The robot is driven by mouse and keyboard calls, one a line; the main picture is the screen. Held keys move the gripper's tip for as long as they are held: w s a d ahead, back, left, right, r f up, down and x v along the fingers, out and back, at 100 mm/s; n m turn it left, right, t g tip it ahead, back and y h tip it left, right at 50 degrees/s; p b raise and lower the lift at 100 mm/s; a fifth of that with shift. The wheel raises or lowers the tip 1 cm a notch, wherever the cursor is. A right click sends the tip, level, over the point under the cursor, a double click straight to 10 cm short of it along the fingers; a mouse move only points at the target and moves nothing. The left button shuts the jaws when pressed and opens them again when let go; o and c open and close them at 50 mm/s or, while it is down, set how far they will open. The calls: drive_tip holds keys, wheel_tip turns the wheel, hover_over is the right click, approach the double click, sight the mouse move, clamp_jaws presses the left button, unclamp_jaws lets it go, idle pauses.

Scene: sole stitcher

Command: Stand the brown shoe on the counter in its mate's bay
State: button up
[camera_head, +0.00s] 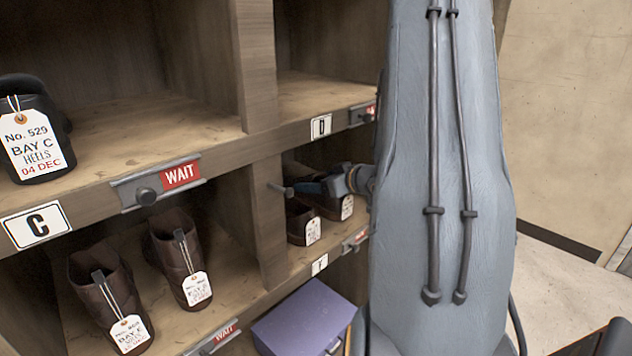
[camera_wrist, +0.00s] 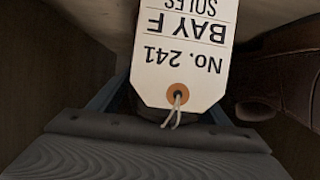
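Two dark brown shoes stand side by side in the lower right bay in the head view: a left shoe (camera_head: 297,221) and a right shoe (camera_head: 329,205), each with a white tag. My gripper (camera_head: 312,187) is inside this bay, at the top of the right shoe. In the wrist view a tag (camera_wrist: 190,50) reading No. 241, Bay F, Soles hangs before my gripper and hides most of what lies between its fingers. A dark shape shows behind it, between the fingers. Another brown shoe (camera_wrist: 280,75) is at the right. Finger contact cannot be seen.
A wooden divider (camera_head: 268,220) separates this bay from bay E, which holds two tagged brown boots (camera_head: 172,255). A tagged heel shoe (camera_head: 32,135) is in bay C. A purple box (camera_head: 305,318) sits below. My arm hides the shelf's right side.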

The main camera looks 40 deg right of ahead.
drive_tip(key=shift+s+r, duration=0.1)
drive_tip(key=v, duration=1)
drive_tip(key=shift+s+d+r+p, duration=0.1)
drive_tip(key=shift+s+p, duration=0.3)
drive_tip(key=shift+s+r, duration=0.2)
drive_tip(key=shift+s, duration=0.25)
